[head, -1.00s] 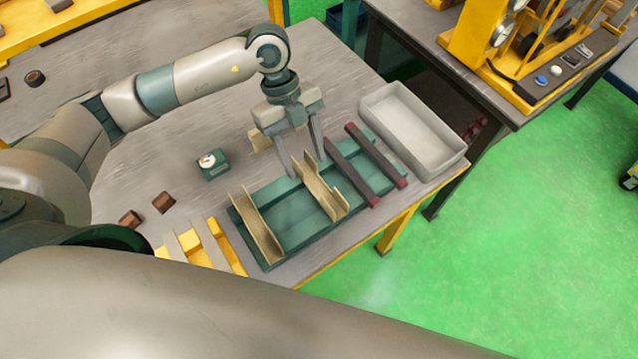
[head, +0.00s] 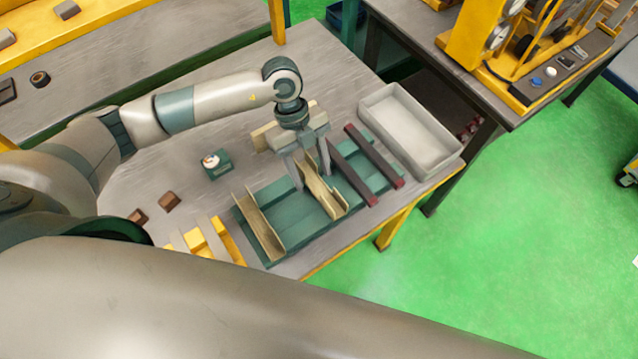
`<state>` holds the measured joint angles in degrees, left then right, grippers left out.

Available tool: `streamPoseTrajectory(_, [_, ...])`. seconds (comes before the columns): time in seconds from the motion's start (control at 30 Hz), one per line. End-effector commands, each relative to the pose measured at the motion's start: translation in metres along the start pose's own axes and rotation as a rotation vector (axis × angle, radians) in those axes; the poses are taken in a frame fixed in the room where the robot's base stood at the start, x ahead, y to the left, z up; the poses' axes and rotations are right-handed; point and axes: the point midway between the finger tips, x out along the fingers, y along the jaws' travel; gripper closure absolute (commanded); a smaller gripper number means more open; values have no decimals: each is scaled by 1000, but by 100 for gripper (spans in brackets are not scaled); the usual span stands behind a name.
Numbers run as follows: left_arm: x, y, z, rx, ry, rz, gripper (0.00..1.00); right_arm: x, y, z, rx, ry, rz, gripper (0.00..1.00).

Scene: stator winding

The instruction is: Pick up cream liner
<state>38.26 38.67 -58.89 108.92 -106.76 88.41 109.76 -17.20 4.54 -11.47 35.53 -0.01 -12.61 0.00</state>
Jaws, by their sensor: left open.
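Two cream channel-shaped liners lie on a green tray (head: 290,220) on the grey table. The right cream liner (head: 328,199) lies under my left gripper (head: 313,183). The left cream liner (head: 261,228) lies along the tray's left part. My left gripper is open and points down, with its fingers around the far end of the right liner. I cannot tell whether the fingers touch it. Another cream piece (head: 263,138) shows partly behind the gripper. My right gripper is not in view.
Two dark red bars (head: 374,156) lie on the tray's right part, close to the gripper. A grey bin (head: 424,158) stands at the right. A small green box (head: 216,164), brown blocks (head: 169,202) and a yellow fixture (head: 222,242) stand to the left.

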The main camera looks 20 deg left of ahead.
Motion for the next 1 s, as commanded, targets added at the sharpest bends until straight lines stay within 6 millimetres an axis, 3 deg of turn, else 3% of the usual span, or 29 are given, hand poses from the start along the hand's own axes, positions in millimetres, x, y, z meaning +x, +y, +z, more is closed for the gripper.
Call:
streamPoseTrajectory(0.17, [0, 0, 0, 0, 0, 0, 49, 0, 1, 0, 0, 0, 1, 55])
streamPoseTrajectory(0.3, [0, 0, 0, 0, 0, 0, 83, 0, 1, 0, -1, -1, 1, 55])
streamPoseTrajectory(0.77, [-3, 0, -1, 0, -1, -1, 84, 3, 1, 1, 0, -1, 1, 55])
streamPoseTrajectory(1.0, [-24, -1, -9, 3, -2, -4, 84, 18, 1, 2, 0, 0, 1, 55])
